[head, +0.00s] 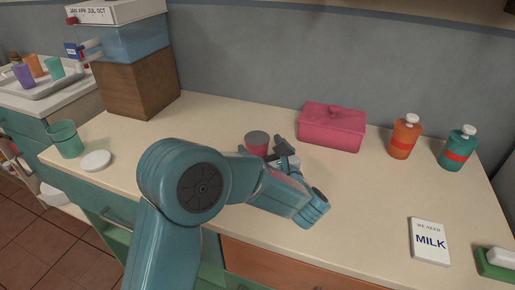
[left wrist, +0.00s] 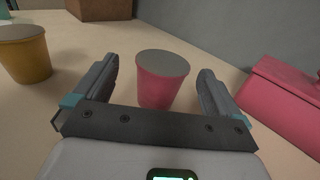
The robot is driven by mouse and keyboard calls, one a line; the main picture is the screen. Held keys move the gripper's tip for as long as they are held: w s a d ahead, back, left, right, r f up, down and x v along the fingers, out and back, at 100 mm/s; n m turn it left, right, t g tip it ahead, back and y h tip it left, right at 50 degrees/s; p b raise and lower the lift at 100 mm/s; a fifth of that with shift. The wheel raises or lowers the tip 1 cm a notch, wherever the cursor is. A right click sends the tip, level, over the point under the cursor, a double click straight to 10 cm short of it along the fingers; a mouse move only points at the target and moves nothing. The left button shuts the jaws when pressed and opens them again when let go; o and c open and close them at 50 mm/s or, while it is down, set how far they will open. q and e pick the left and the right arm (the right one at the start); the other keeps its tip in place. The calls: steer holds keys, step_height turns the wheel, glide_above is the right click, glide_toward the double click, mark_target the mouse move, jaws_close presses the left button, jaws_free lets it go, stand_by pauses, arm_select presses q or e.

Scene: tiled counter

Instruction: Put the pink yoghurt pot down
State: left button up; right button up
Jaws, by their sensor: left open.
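The pink yoghurt pot (head: 257,141) with a grey lid stands upright on the counter (head: 375,205), left of the pink box. My left gripper (head: 263,151) is open around it. In the left wrist view the pot (left wrist: 162,82) stands between the two spread fingers (left wrist: 158,72), with a visible gap on each side. My arm hides the pot's lower part in the head view. My right gripper is not in view.
A mustard pot (left wrist: 25,55) stands to the left in the wrist view. A pink lidded box (head: 332,128) is close on the right. Orange (head: 404,139) and teal (head: 458,150) bottles stand farther right. A milk note (head: 429,242) lies in front; the counter between is clear.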

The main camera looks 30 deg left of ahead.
mark_target(254, 134)
arm_select(q)
steer(key=x, duration=0.6)
steer(key=shift+w+f, duration=0.1)
steer(key=shift+w, duration=0.1)
steer(key=c, duration=1.3)
